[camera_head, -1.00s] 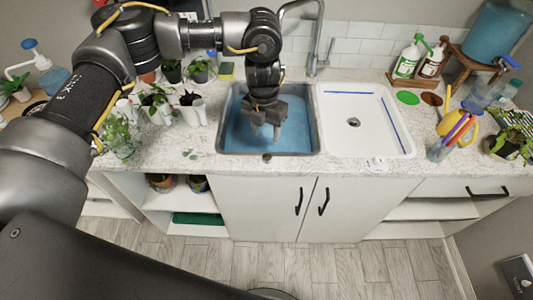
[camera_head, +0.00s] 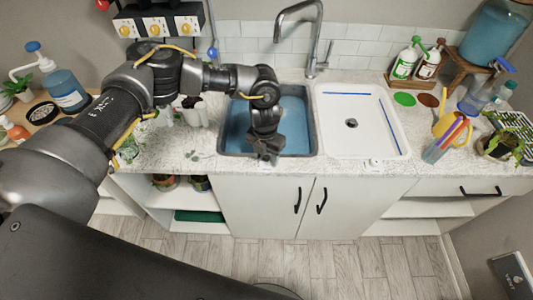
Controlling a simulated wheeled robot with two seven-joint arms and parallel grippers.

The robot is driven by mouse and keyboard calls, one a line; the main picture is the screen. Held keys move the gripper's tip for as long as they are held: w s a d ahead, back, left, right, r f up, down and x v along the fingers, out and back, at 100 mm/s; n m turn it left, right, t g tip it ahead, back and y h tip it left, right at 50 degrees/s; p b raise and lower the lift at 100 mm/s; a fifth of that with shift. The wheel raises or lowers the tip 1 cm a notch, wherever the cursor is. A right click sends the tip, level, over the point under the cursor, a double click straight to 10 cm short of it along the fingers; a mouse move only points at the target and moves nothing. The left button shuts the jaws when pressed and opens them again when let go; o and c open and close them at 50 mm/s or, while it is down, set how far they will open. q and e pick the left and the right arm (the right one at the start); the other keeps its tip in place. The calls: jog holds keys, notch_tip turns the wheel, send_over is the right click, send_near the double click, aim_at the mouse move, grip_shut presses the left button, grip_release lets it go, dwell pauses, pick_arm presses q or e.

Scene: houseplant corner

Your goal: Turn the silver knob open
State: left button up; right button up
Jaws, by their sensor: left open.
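My left arm reaches in from the left to the blue-filled sink basin (camera_head: 233,132). My left gripper (camera_head: 268,160) is open and points down at the front rim of this basin, by the counter's front edge. A small dark-grey knob-like piece showed at this spot a second ago; the gripper now covers it. I cannot tell whether the fingers touch it or stand around it, nor how it is turned. A silver faucet (camera_head: 311,45) stands behind the basin. My right gripper is not in view.
A white empty basin (camera_head: 335,130) with a drain lies to the right, with a small white piece (camera_head: 374,164) before it. A yellow watering can (camera_head: 450,128) and spray bottles (camera_head: 404,62) stand further right. A blue pump bottle (camera_head: 66,90) stands left.

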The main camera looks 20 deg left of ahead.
pick_arm(q)
jog(key=shift+c, duration=0.2)
jog(key=c, duration=0.9)
jog(key=shift+c, duration=0.2)
